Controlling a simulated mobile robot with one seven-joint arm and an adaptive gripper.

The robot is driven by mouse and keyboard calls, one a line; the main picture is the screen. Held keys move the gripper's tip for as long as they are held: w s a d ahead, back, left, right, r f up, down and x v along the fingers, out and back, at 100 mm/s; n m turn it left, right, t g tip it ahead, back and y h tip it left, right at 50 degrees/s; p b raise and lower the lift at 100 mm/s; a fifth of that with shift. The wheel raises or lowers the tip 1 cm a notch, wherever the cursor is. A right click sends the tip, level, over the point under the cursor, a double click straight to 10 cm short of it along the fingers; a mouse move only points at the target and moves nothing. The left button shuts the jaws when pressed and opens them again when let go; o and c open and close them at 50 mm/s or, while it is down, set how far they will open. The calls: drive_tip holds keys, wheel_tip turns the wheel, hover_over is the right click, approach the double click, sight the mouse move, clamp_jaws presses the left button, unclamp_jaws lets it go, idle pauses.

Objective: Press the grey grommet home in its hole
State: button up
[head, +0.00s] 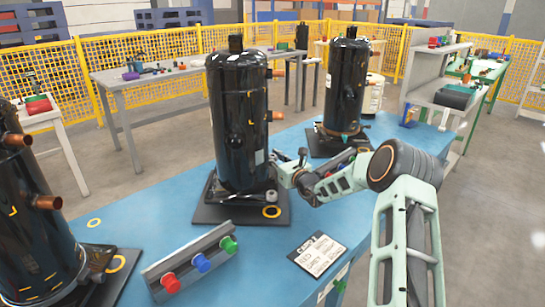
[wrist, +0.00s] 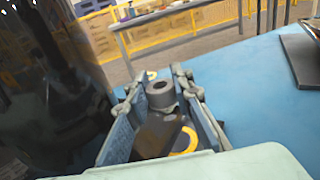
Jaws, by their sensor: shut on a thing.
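The grey grommet (wrist: 160,94) is a short round piece with a dark hole in its top. In the wrist view it sits between the two fingers of my gripper (wrist: 160,92), which is shut on it. In the head view my gripper (head: 283,168) is low at the right side of the middle black compressor (head: 238,120). A yellow ring (wrist: 187,141) on a dark surface shows below the grommet in the wrist view. In the head view a yellow ring (head: 271,211) lies on the middle base plate (head: 225,216). I cannot make out the grommet's hole.
The compressor body fills the wrist view's left, close to my gripper. A rack (head: 190,256) with red, blue and green pieces and a printed card (head: 317,254) lie in front on the blue table (head: 255,265). Another compressor (head: 345,85) stands behind right, one at left.

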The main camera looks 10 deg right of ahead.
drive_tip(key=shift+f+b, duration=0.8)
drive_tip(key=shift+f, duration=0.35)
drive_tip(key=o, duration=1)
drive_tip(key=shift+s+f, duration=0.1)
drive_tip(key=shift+f, duration=0.1)
drive_tip(key=shift+s+d, duration=0.1)
drive_tip(key=shift+s, duration=0.15)
drive_tip(key=v, duration=1.1)
drive_tip(key=shift+s+d+r, duration=0.1)
drive_tip(key=shift+s+r, duration=0.05)
drive_tip(key=shift+r, duration=0.2)
drive_tip(key=shift+c, duration=0.6)
